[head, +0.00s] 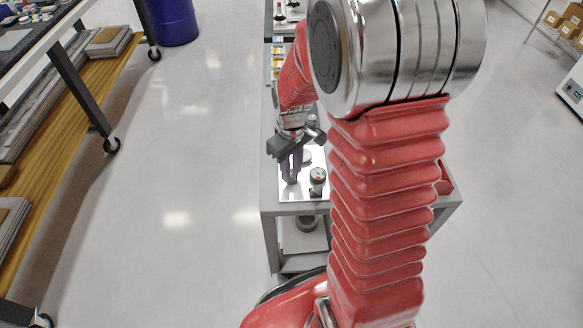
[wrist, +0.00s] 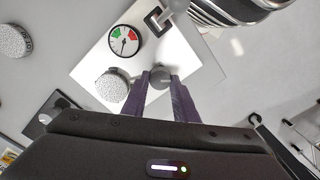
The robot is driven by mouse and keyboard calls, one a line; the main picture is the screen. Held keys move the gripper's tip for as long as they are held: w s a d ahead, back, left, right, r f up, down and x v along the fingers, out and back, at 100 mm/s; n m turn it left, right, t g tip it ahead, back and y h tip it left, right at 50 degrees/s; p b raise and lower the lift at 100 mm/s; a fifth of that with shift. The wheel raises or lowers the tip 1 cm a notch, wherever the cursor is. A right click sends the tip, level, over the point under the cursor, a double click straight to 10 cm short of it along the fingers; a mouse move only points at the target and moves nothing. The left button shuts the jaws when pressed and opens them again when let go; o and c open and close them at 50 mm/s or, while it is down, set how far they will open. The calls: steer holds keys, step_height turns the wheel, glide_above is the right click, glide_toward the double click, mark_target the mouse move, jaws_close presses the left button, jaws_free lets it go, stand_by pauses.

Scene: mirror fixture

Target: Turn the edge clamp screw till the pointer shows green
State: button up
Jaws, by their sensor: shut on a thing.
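My gripper (head: 291,172) reaches down over the bright plate (head: 292,193) near the front end of the cart. In the wrist view its two purple fingers (wrist: 160,82) are shut on a dark grey round knob, the clamp screw (wrist: 160,73), at the edge of the plate. The round dial (wrist: 125,41) with a black rim has green and red patches in its upper part. Its thin dark pointer seems to point downward, but I cannot tell its exact reading. The dial also shows in the head view (head: 318,175), right of my gripper.
A speckled grey round cap (wrist: 112,86) stands close left of the fingers. Another (wrist: 13,41) lies farther left. A dark square fitting (wrist: 157,18) sits above the screw. In the head view, a workbench (head: 62,60) stands to the left, with clear floor between.

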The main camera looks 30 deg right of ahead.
steer(key=shift+c, duration=0.7)
steer(key=shift+m, duration=0.4)
steer(key=o, duration=1.1)
steer(key=shift+c, duration=0.2)
step_height(320, 180, up, 14)
steer(key=shift+f, duration=0.1)
